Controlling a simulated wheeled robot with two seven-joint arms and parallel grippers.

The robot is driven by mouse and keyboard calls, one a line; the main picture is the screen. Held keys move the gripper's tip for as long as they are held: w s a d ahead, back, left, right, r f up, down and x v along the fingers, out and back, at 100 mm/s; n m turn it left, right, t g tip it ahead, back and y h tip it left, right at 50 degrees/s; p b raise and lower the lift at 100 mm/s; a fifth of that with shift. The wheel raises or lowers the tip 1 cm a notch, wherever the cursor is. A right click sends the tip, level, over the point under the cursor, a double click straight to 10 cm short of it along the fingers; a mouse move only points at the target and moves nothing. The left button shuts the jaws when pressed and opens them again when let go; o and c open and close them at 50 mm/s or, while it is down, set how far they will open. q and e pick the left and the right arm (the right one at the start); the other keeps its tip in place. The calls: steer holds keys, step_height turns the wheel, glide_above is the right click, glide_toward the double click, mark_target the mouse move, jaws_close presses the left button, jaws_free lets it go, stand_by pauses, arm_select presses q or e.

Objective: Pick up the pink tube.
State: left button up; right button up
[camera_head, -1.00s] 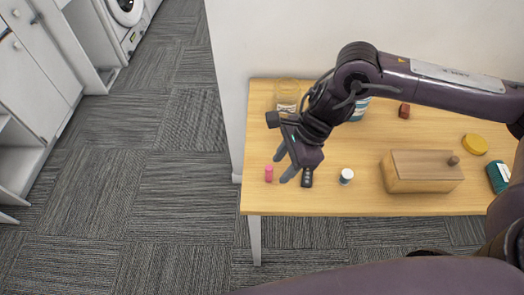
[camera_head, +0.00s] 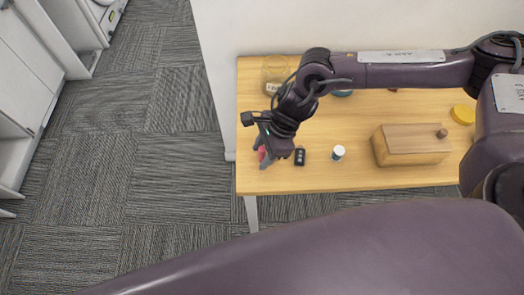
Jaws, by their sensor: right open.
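The pink tube (camera_head: 262,152) stands near the left front edge of the wooden table, partly hidden by my gripper. My right gripper (camera_head: 263,158) is over the tube, its fingers pointing down and the pink showing between or just behind them. The jaws are open; I cannot tell whether a finger touches the tube. My left gripper is not in view.
A black remote-like object (camera_head: 300,157) lies just right of my gripper. A white-capped small bottle (camera_head: 338,153) and a wooden box (camera_head: 412,150) stand further right. A jar (camera_head: 275,70) is behind my arm. A yellow disc (camera_head: 462,114) lies at the right.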

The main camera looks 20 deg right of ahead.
steer(key=c, duration=0.5)
jaws_close()
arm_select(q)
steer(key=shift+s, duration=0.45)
arm_select(e)
steer(key=shift+r, duration=0.2)
